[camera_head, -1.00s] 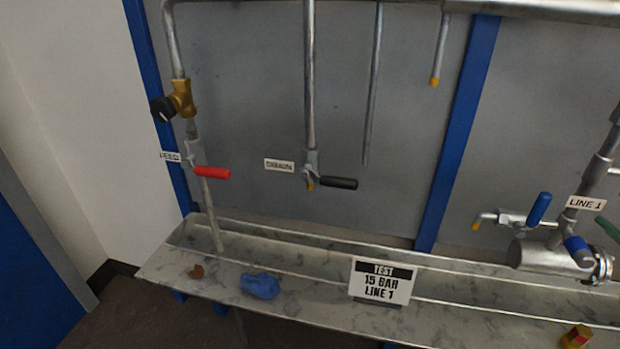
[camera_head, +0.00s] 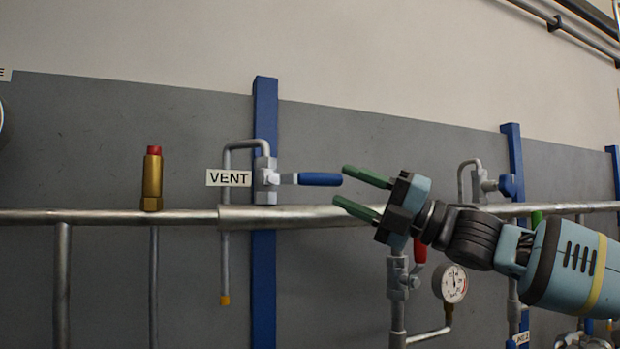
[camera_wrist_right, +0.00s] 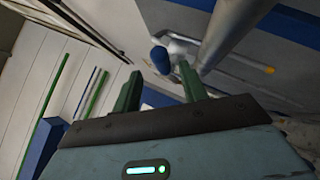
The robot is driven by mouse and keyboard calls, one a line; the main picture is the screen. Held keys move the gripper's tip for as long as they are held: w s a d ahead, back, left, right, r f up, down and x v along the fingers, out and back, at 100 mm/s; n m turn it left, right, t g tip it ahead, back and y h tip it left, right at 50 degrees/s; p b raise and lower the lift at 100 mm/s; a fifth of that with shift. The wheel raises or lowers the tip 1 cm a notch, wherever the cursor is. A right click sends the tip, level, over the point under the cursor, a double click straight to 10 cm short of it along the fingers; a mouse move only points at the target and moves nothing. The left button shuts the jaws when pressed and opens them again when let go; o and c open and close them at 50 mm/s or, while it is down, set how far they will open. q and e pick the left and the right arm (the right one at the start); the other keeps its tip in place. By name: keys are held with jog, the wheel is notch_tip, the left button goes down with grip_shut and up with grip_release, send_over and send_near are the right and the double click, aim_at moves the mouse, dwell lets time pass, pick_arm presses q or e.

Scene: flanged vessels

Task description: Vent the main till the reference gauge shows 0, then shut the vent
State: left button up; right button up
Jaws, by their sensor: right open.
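The VENT label (camera_head: 229,178) hangs beside the vent valve (camera_head: 265,180), which sits above the horizontal main pipe (camera_head: 100,216). Its blue lever (camera_head: 320,180) points right, level, across the upright valve body. My right gripper (camera_head: 341,185) is open, with its green fingertips just right of the lever's end and apart from it. In the wrist view, the blue lever end (camera_wrist_right: 161,60) shows beyond and between the open fingers (camera_wrist_right: 159,76). A round gauge (camera_head: 454,283) hangs lower right; its reading is too small to tell. My left gripper is out of view.
A brass fitting with a red cap (camera_head: 152,178) stands on the main, left of the vent. A red lever (camera_head: 420,250) is below my right gripper. Blue posts (camera_head: 264,270) back the pipes. Part of a white dial (camera_head: 2,117) shows at the left edge.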

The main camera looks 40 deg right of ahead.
aim_at(312, 175)
jog(key=shift+b+x, duration=0.45)
jog(key=shift+x, duration=3.35)
jog(key=shift+f, duration=0.1)
grip_shut()
